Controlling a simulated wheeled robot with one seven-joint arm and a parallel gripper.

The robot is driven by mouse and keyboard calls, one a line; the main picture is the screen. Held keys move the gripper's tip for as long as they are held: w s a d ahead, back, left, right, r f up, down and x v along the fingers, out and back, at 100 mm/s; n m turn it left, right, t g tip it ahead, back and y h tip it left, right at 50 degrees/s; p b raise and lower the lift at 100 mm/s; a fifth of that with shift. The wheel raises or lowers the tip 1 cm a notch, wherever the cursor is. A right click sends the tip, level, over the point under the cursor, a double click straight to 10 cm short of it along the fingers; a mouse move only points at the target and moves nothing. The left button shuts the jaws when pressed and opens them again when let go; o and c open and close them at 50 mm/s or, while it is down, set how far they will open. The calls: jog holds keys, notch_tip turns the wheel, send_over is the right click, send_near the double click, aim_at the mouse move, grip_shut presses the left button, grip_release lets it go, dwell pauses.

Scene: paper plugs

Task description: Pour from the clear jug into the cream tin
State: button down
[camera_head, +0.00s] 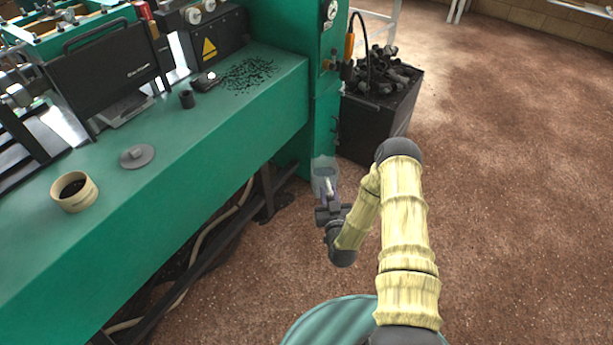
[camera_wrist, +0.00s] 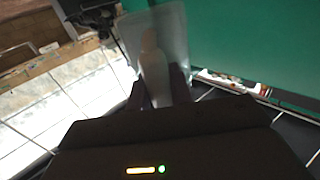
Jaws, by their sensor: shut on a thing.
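The clear jug (camera_head: 324,171) is held off the green bench's front side, near its right end, and looks about upright. My gripper (camera_head: 328,202) is shut on it from the near side. In the wrist view the jug (camera_wrist: 173,32) stands ahead of my gripper (camera_wrist: 160,88), with a pale handle-like part between the fingers. I cannot make out what is in the jug. The cream tin (camera_head: 62,203) stands upright and open on the bench at the left, with dark contents inside. It is well to the left of the jug.
The green bench (camera_head: 215,135) carries a grey round lid (camera_head: 137,157), a small dark cup (camera_head: 187,99), and scattered dark bits (camera_head: 248,75). Black machinery (camera_head: 105,72) lines its back. A black bin (camera_head: 380,120) of dark pieces stands at right.

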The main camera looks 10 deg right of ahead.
jog(key=shift+s+d+f+h, duration=0.1)
jog(key=shift+d+f+h, duration=0.3)
jog(key=shift+f, duration=0.1)
jog(key=shift+w+a+r, duration=0.1)
jog(key=shift+w+r, duration=0.1)
jog(key=shift+r, duration=0.35)
jog(key=shift+w+r, duration=0.2)
jog(key=shift+r, duration=0.35)
